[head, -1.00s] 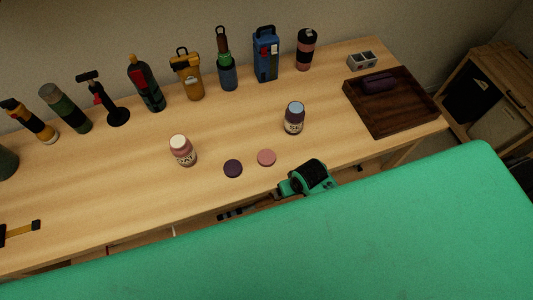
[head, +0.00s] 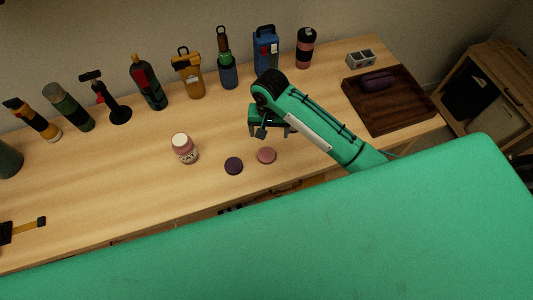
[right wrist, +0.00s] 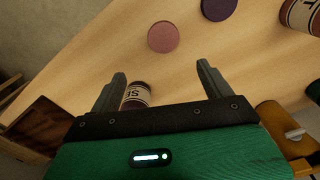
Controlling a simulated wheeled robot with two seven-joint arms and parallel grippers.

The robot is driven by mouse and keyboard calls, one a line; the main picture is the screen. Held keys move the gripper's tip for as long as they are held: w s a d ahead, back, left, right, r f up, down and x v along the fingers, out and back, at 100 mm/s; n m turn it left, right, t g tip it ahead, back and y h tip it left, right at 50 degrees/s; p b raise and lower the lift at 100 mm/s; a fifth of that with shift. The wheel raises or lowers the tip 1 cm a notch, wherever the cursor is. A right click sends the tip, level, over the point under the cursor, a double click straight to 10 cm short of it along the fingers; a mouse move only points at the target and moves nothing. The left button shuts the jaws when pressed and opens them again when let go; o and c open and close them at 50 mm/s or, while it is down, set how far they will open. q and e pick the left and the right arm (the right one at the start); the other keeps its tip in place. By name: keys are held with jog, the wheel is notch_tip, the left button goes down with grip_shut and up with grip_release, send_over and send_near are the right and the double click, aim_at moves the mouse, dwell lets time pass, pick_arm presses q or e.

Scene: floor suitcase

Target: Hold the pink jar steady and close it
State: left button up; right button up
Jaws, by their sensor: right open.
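The pink jar (head: 185,148) stands upright on the table in the head view, with a white top and a label. At the upper right of the right wrist view a jar (right wrist: 303,14), apparently the same one, is partly cut off. A pink lid (head: 266,155) and a dark purple lid (head: 233,166) lie flat on the table to its right. My right gripper (head: 272,131) is open and empty above the table, beyond the pink lid. A second labelled jar (right wrist: 137,95) shows partly between its fingers in the right wrist view; my arm hides it in the head view. My left gripper is not in view.
Several bottles and tools stand along the back, including a yellow bottle (head: 188,75) and a blue box (head: 265,50). A dark wooden tray (head: 385,118) holds a purple object at the right. A yellow and black object (head: 25,228) lies at the left.

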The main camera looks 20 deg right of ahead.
jog(key=p, duration=0.1)
send_over(267, 154)
jog(key=f, duration=0.8)
jog(key=shift+d+f, duration=0.25)
jog(key=shift+f, duration=0.1)
jog(key=shift+a+f+p, duration=0.1)
jog(key=shift+f+p, duration=0.15)
jog(key=shift+p, duration=0.2)
jog(key=f, duration=0.2)
jog(key=f+p, duration=0.1)
jog(key=shift+a+f, duration=0.1)
jog(key=shift+a, duration=0.15)
jog(key=shift+f, duration=0.75)
jog(key=c, duration=1)
